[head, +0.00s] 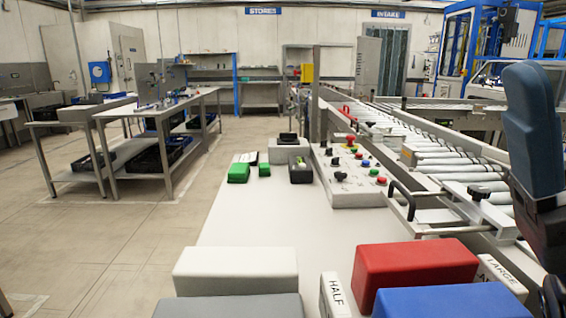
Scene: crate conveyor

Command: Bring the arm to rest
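My gripper does not show in the head view, so its fingers and anything in them are out of sight. A dark blue-grey and black upright shape stands at the right edge, in front of the conveyor; I cannot tell for sure whether it is part of my arm.
A white worktop (260,215) holds a red block (415,270), blue block (445,301), white block (235,270), grey block (230,306), HALF sign (335,294), LARGE sign (503,276), and a button panel (345,182). A roller conveyor (440,160) runs along the right. Floor (120,240) at left is clear.

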